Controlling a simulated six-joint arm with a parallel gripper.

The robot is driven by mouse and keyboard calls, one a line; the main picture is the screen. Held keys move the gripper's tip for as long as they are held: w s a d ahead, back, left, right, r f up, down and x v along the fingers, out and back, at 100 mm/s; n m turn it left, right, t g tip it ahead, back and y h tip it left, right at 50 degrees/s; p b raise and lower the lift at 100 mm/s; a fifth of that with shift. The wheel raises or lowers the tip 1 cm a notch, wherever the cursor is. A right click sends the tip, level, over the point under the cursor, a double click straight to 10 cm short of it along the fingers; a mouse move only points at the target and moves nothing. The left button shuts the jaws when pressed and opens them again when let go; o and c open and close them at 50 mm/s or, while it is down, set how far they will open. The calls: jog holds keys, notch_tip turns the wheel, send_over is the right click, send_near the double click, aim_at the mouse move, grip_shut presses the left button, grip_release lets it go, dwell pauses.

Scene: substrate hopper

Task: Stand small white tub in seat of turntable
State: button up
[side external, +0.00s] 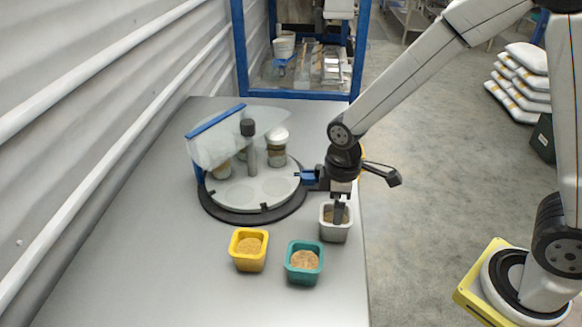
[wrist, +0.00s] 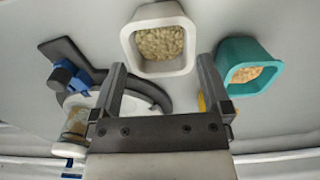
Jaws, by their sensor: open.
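The small white tub (side external: 334,236), filled with pale grains, stands upright on the table to the right of the turntable. My gripper (side external: 340,208) points down at it with the fingers at its top. In the wrist view the open jaws (wrist: 162,68) are empty, and the tub (wrist: 157,12) sits just beyond the fingertips, roughly centred between them; I cannot tell whether they touch. The turntable (side external: 226,194) has a pale disc with round seats in a dark ring. Part of it also shows behind the fingers in the wrist view (wrist: 132,104).
A yellow tub (side external: 248,264) and a teal tub (side external: 303,277) stand close by. A lidded jar (side external: 277,152) stands on the turntable's far side, near a dark-topped post (side external: 249,150) and clear shield (side external: 215,135). A blue clamp (side external: 309,177) sits at its right edge. The front left table is clear.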

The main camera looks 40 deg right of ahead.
jog(key=shift+f, duration=2)
jog(key=c, duration=0.7)
jog(key=shift+r, duration=0.15)
jog(key=shift+r, duration=2.35)
